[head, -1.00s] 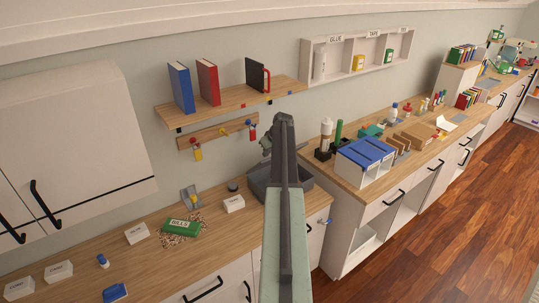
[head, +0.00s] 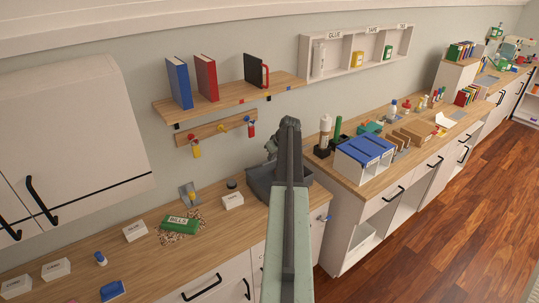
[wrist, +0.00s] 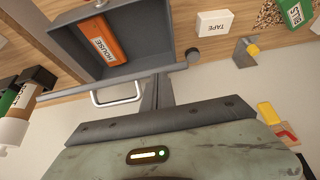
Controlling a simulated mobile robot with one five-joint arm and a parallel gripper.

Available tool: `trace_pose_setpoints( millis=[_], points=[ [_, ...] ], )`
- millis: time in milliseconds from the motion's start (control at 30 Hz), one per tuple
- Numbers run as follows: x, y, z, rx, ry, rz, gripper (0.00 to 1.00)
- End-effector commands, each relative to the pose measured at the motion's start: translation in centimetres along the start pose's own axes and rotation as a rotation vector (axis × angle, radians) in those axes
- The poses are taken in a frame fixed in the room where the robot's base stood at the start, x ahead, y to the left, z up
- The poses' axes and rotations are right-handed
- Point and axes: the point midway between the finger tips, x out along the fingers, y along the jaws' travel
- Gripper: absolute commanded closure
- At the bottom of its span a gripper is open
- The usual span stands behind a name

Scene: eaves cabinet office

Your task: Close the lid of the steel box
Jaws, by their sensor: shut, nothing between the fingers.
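The grey steel box (wrist: 172,30) is open in the wrist view, with an orange item labelled HOUSE (wrist: 104,40) inside. In the head view my arm hides much of the box (head: 256,183).
A white TAPE box (wrist: 214,23) and a grey bracket with a yellow knob (wrist: 247,50) stand beside the box. A green BILLS block (head: 180,226) lies further left. A row of hooks (head: 216,129) and a book shelf (head: 230,99) are on the wall behind.

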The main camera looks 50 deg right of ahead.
Motion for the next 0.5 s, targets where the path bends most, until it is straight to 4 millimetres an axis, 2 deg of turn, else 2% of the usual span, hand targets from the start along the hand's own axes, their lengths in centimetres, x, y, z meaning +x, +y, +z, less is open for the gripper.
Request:
trace_pose_setpoints(
  millis=[500],
  points=[
    [-0.8,-0.1,4.2,0.0,0.0,0.0,1.0]
  ],
)
